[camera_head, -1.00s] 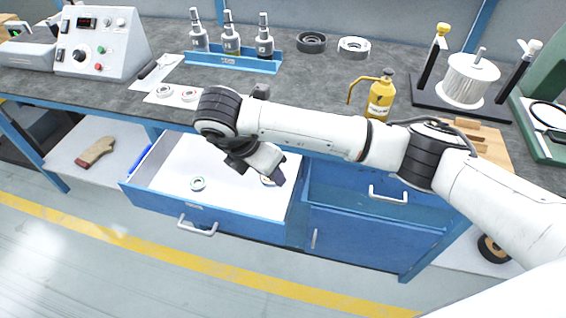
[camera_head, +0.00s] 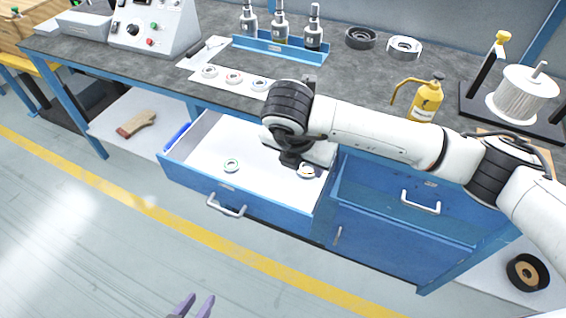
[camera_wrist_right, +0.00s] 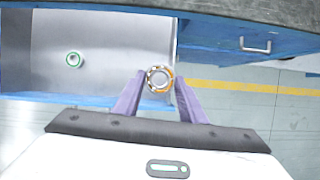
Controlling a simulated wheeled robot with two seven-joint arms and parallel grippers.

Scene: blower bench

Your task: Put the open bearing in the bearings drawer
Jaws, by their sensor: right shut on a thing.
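The open bearing (camera_wrist_right: 160,77), a ring with its balls showing, is between the purple fingers of my right gripper (camera_wrist_right: 160,84) in the right wrist view. In the head view my right gripper (camera_head: 308,174) is shut on this bearing (camera_head: 306,171) over the right part of the open bearings drawer (camera_head: 262,193). I cannot tell whether the bearing touches the drawer floor. My left gripper (camera_head: 200,299) is open and empty at the bottom edge.
Several bearings (camera_head: 234,76) rest on a light sheet on the bench (camera_head: 120,66). Another blue drawer (camera_head: 385,198) is right of the open one. Drawer floor between the bearings is clear.

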